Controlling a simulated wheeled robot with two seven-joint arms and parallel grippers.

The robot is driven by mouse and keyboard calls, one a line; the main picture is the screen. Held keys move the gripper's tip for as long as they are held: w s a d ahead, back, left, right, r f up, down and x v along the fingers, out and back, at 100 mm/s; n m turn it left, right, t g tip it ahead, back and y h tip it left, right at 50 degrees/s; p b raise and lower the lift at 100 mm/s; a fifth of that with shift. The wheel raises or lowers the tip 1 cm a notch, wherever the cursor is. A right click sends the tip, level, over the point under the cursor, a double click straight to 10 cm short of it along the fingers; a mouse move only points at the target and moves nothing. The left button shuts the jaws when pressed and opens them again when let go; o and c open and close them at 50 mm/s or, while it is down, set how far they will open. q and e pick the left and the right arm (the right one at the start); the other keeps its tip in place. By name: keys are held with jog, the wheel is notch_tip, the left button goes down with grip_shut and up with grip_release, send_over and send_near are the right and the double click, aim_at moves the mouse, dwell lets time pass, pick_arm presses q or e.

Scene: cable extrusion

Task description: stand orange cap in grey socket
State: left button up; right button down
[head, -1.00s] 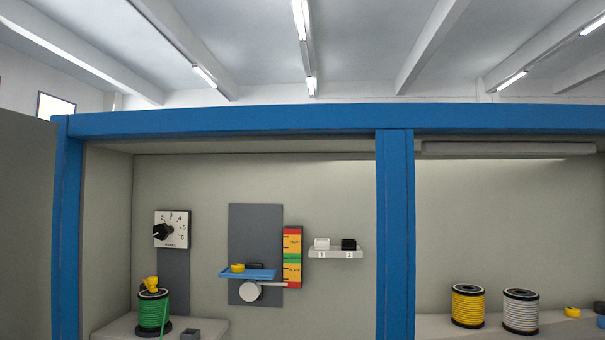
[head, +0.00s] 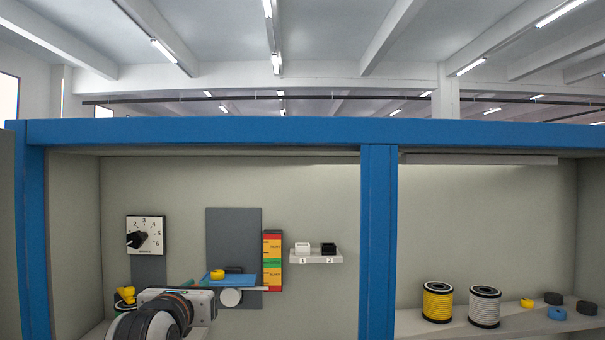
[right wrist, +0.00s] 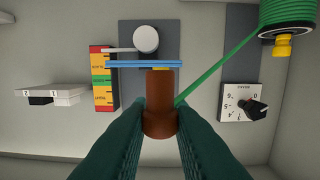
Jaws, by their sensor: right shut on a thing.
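An orange-brown round piece with a wider lower rim, taken to be the orange cap (right wrist: 160,107), is between the dark green fingers of my right gripper (right wrist: 160,128) in the right wrist view. The gripper is shut on it, and it is held up in front of the grey back panel. The grey socket cannot be made out in the current views. My left gripper is not in view.
A green spool (right wrist: 287,14) has a cable (right wrist: 226,62) running towards the cap. A dial (head: 145,235), a small shelf (head: 316,259) and a blue post (head: 378,240) stand around.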

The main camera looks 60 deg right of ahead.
jog(key=s+d+r+m+g+h+p, duration=0.1)
jog(key=s+d+r+m+g+p, duration=0.15)
jog(key=s+d+r, duration=0.55)
jog(key=s+d+r+m+g+h+p, duration=0.1)
jog(key=s+d+r+m+g+p, duration=0.2)
jog(key=s+d+r, duration=0.6)
jog(key=shift+n+g, duration=0.25)
jog(key=shift+n, duration=0.3)
jog(key=w+a+f+b, duration=0.3)
jog(key=w+a+f, duration=0.1)
jog(key=w+f, duration=0.4)
jog(key=w+a+f+b, duration=0.4)
jog(key=w+f, duration=0.5)
jog(key=w+a+f+b, duration=0.4)
jog(key=w+f, duration=0.4)
jog(key=w, duration=0.1)
jog(key=shift+a+f, duration=0.25)
jog(key=shift+f, duration=0.05)
jog(key=w, duration=0.1)
jog(key=w+f, duration=0.1)
jog(key=shift+w+a+p, duration=0.1)
jog(key=shift+w+p, duration=0.25)
jog(key=shift+p, duration=0.05)
notch_tip(320, 180, down, 2)
jog(key=shift+w+f+b, duration=0.15)
jog(key=shift+f+b, duration=0.05)
jog(key=shift+b, duration=0.95)
jog(key=shift+f+b, duration=0.8)
jog(key=shift+f, duration=0.05)
